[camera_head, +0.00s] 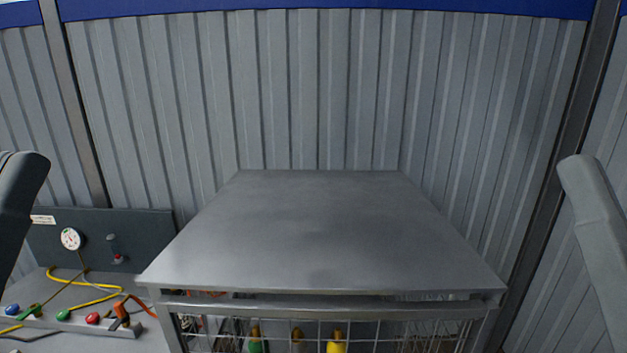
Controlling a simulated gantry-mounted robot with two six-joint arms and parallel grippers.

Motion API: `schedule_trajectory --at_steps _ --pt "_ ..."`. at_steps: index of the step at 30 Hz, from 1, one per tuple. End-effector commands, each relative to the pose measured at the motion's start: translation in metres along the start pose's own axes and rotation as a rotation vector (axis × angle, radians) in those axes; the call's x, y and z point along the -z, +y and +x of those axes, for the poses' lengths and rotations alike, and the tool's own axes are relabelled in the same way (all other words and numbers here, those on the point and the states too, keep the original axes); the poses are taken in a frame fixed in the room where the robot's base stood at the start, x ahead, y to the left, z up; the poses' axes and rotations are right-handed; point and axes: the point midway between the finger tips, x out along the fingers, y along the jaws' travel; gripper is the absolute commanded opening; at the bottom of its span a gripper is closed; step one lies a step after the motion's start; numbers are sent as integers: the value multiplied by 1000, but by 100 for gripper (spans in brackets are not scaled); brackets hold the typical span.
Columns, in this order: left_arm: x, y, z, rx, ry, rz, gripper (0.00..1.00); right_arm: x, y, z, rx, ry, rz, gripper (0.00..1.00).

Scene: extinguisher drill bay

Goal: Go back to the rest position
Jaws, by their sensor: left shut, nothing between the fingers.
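A bare grey metal table (320,230) fills the middle, with a wire basket (380,335) below its front edge. At lower left, a bench has a dial gauge (71,239), a yellow hose (95,298) and coloured knobs. A corrugated wall (320,90) stands behind.

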Motion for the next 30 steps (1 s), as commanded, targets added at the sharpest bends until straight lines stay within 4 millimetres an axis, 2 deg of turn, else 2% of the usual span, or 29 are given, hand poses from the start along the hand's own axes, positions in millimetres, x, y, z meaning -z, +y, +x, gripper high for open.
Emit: schedule_trajectory --at_steps 1,9,13,15,18,30 --pt "34 0 37 1 0 1 0 34 0 37 0 0 0 80" --pt "126 -1 137 1 0 2 0 126 0 137 0 0 0 80" --pt "161 -1 175 2 0 2 0 161 1 175 0 0 0 80" --pt "173 -1 188 2 0 2 0 173 1 188 0 0 0 80" --pt "180 -1 196 2 0 2 0 180 1 196 0 0 0 80" --pt "179 -1 194 2 0 2 0 178 1 194 0 -1 0 80"
